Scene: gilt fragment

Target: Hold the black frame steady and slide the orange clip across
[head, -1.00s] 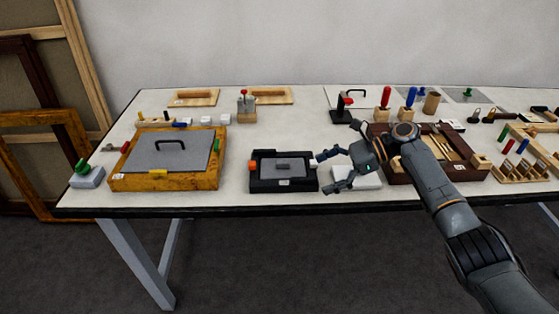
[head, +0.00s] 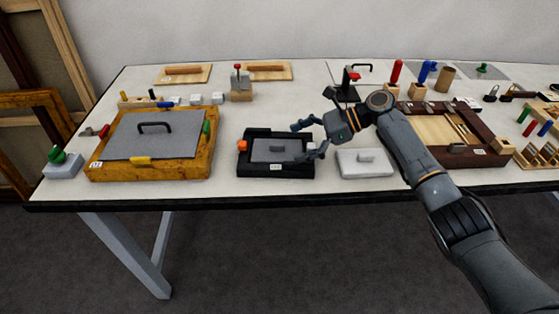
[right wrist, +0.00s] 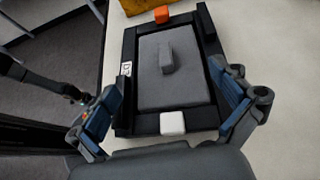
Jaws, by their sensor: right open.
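The black frame (head: 243,162) lies flat near the table's front edge, with a grey plate (head: 288,146) and raised grip inside it. It also shows in the right wrist view (right wrist: 208,32). The orange clip (head: 241,146) sits on its left side, at the far end in the right wrist view (right wrist: 161,14). A white clip (right wrist: 172,122) sits on the opposite side. My right gripper (head: 311,138) is open over the frame's right end; its fingers (right wrist: 172,110) straddle that end. I cannot tell if they touch. A dark arm part at the wrist view's left shows no clear left jaws.
A large wooden frame with a handled grey plate (head: 187,171) stands to the left. A brown tray (head: 478,160) is at right.

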